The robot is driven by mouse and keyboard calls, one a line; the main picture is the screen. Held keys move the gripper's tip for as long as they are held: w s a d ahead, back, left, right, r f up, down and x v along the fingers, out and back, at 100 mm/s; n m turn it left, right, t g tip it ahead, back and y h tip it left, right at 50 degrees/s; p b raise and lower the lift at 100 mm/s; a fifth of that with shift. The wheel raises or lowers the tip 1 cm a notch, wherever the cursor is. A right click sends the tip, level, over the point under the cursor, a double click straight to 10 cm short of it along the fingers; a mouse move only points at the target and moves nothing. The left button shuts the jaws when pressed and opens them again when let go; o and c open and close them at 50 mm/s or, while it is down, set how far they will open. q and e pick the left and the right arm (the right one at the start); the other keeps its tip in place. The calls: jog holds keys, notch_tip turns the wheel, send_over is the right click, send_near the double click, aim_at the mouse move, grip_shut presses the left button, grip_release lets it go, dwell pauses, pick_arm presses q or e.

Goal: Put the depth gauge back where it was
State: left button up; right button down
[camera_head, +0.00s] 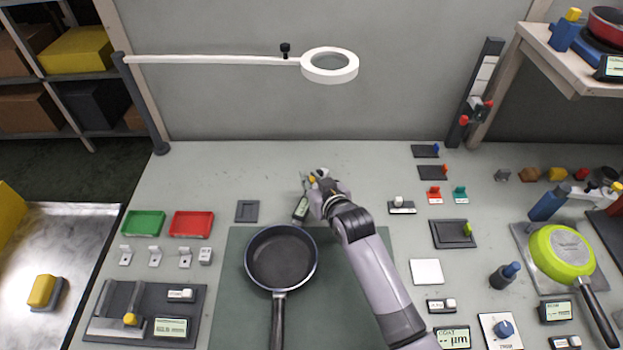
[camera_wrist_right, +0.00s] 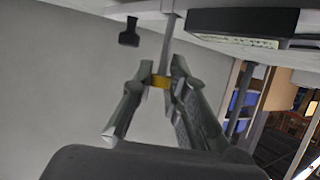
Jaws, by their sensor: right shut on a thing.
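My right gripper (camera_head: 313,180) is shut on the depth gauge, beyond the far edge of the dark green mat. The depth gauge (camera_head: 300,209) has a dark body with a pale display and leans at an angle; a thin metal part shows by the fingers. In the right wrist view the fingers (camera_wrist_right: 160,82) close around a yellow piece, with the gauge's dark body (camera_wrist_right: 245,22) above and to the right. The fingers partly hide the gauge. A dark square holder (camera_head: 247,211) lies empty to the left. My left gripper is not in view.
A black frying pan (camera_head: 281,258) lies on the green mat (camera_head: 345,250) just in front of the gauge. Green (camera_head: 143,223) and red (camera_head: 191,224) trays are on the left. A white ring lamp (camera_head: 330,66) hangs above. The back of the table is mostly clear.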

jog(key=shift+f, duration=0.35)
jog(key=c, duration=1.6)
grip_release()
jog(key=shift+r, duration=0.1)
jog(key=v, duration=1.2)
jog(key=shift+r, duration=0.4)
